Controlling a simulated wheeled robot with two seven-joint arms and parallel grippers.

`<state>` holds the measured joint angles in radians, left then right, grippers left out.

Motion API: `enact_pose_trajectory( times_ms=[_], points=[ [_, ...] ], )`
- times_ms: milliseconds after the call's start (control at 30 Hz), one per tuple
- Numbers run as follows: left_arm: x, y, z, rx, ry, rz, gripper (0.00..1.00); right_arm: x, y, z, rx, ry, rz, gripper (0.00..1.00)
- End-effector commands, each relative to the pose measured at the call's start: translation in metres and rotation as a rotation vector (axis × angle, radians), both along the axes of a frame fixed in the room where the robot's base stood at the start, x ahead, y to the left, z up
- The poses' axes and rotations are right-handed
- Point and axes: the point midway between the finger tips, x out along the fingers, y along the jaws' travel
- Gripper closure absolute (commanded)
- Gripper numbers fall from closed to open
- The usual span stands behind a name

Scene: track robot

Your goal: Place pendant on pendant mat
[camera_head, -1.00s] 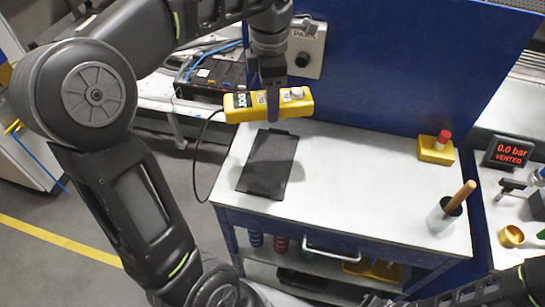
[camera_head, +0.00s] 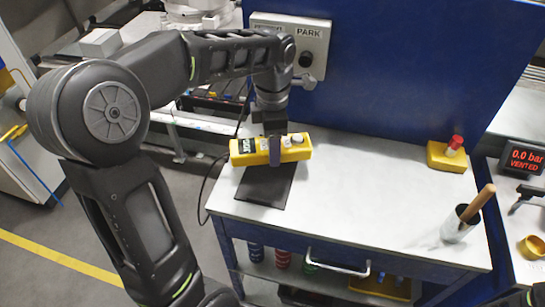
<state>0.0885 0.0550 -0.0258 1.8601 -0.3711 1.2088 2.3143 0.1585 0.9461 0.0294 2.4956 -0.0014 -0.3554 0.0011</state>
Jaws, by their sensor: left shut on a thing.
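The yellow pendant (camera_head: 245,153) has a black label, light buttons and a black cable at its left end. My left gripper (camera_head: 274,152) is shut around the middle of the pendant. The black pendant mat (camera_head: 266,187) lies on the left part of the white bench top. The pendant is over the mat's far end and hides that end. I cannot tell whether it touches the mat. My right gripper is out of view; only a small part of the right arm shows at the bottom right corner.
The white bench top (camera_head: 365,195) is mostly clear right of the mat. A yellow box with a red button (camera_head: 447,156) stands at the back right. A metal cup with a wooden handle (camera_head: 459,223) stands near the right edge. A grey PARK switch box (camera_head: 297,40) is on the blue back panel.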

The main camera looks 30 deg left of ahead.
Motion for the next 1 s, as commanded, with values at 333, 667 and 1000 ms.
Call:
enact_pose_trajectory(
  times_ms=[333,667,1000],
  points=[
    [0.000,0.000,-0.021,-0.001,0.001,0.000,1.00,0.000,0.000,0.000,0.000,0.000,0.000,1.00],
    [0.000,0.000,-0.044,-0.001,-0.002,0.001,1.00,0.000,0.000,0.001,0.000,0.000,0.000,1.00],
    [0.000,0.000,-0.048,-0.001,-0.001,0.000,0.39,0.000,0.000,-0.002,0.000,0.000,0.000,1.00]
  ],
)
